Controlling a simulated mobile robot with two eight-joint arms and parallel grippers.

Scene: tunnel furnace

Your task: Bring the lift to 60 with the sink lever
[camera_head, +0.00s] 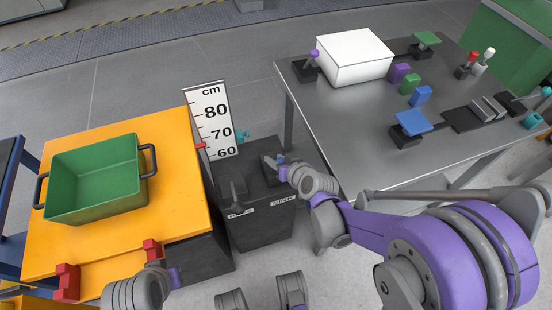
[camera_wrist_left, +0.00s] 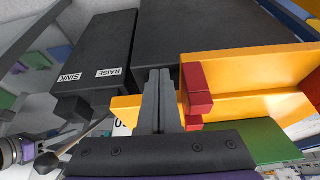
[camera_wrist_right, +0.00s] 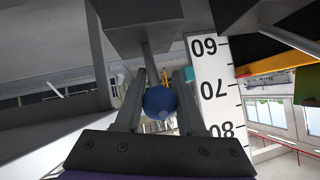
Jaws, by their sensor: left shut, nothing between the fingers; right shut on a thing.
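The yellow lift (camera_head: 180,215) stands at the left with a green tray (camera_head: 97,178) on it. Its red pointer (camera_head: 200,146) is beside the cm scale (camera_head: 212,112), seemingly between 60 and 70. The dark control box (camera_head: 262,220) has labels RAISE (camera_wrist_left: 110,72) and SINK (camera_wrist_left: 69,77). My right gripper (camera_head: 284,166) is shut on the sink lever's blue ball knob (camera_wrist_right: 160,103). How far the lever is tilted is unclear. My left gripper (camera_wrist_left: 158,98) is shut and empty, near the lift's front edge.
A grey metal table (camera_head: 330,115) stands right of the box, with a white box (camera_head: 355,58) and several coloured blocks and levers. Red blocks (camera_head: 67,281) sit at the lift's front edge. Grey floor is clear behind.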

